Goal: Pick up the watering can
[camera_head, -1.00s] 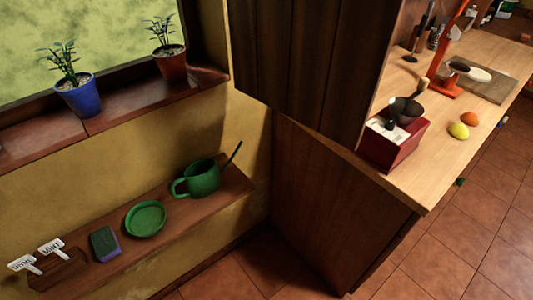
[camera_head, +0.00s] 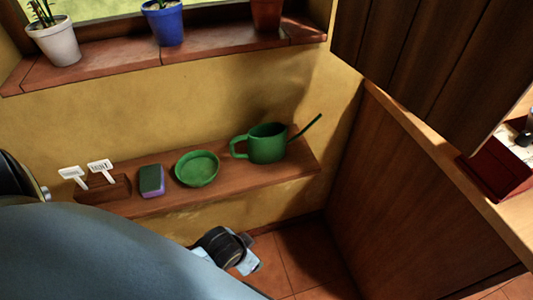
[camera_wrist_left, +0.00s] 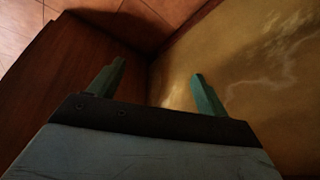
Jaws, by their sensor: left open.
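The green watering can (camera_head: 267,143) stands upright on a low wooden wall shelf (camera_head: 240,185), near its right end. Its handle points left and its thin spout points up to the right. My left arm crosses the lower left of the head view, with a dark and pale-blue part of it below the shelf's front edge. My left gripper (camera_wrist_left: 156,85) shows in the left wrist view with its two fingers apart and nothing between them. That view shows the wall, floor and a brown wood panel, but no watering can. My right gripper is out of view.
Left of the can on the shelf are a green bowl (camera_head: 197,169), a sponge (camera_head: 151,181) and a small wooden box (camera_head: 105,191) with two white labels. Flower pots stand on the sill above. A wooden cabinet side (camera_head: 400,200) bounds the right. Tiled floor below is clear.

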